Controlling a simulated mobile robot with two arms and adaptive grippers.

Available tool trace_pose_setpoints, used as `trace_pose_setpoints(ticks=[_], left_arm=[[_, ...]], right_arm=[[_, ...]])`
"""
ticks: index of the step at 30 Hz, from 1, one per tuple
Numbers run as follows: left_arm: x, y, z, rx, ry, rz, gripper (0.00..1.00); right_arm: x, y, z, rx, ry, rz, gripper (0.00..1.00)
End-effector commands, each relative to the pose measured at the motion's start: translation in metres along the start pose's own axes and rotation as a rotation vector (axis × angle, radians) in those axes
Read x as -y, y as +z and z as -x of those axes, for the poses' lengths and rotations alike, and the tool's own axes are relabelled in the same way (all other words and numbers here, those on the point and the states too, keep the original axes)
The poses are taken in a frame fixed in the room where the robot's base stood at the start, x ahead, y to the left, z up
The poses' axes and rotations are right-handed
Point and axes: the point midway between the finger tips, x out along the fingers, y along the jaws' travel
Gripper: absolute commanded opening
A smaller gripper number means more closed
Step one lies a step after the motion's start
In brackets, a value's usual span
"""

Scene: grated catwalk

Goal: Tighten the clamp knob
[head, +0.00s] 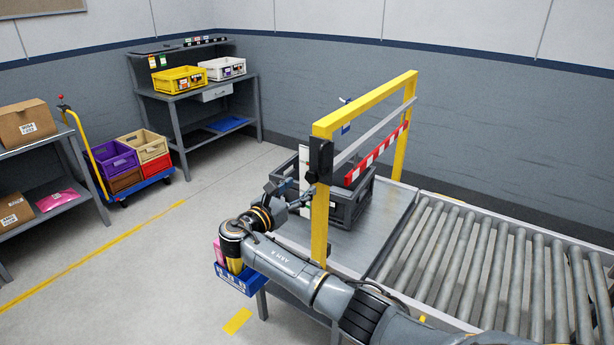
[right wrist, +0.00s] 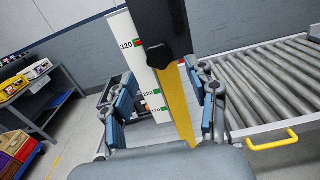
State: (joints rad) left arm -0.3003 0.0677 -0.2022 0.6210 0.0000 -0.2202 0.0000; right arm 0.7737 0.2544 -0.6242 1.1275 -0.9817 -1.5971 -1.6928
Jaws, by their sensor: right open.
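A black clamp (head: 320,158) sits on the near yellow post of the gate over the conveyor. A small dark knob shape (head: 311,177) shows at its lower left. In the right wrist view the black clamp block (right wrist: 160,30) is large at the top, in front of the yellow post (right wrist: 178,105). My right gripper (head: 292,190) is beside the post, just below the clamp. Its blue-padded fingers are apart (right wrist: 165,88) with nothing held between them; the clamp lies beyond the tips. Whether anything touches cannot be told. My left gripper is out of view.
A white scale strip (right wrist: 132,45) with coloured marks stands beside the post. A red-and-white bar (head: 378,152) spans the gate. A grey crate (head: 352,212) stands under it; rollers (head: 500,265) run right. A blue bin (head: 238,280) is below my right wrist.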

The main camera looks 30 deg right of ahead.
Motion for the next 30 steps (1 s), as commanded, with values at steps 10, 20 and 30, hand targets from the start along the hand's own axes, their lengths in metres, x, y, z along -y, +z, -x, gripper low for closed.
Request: trace_pose_setpoints(ticks=[10, 20, 30], left_arm=[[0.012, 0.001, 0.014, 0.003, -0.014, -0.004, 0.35], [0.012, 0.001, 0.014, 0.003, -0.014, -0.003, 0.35], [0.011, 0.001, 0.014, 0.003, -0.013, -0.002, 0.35]], right_arm=[[0.0, 0.001, -0.049, 0.0, 0.0, 0.0, 0.58], [-0.001, 0.0, -0.053, -0.001, 0.002, -0.001, 0.58], [-0.001, -0.001, -0.053, -0.001, 0.002, -0.001, 0.03]])
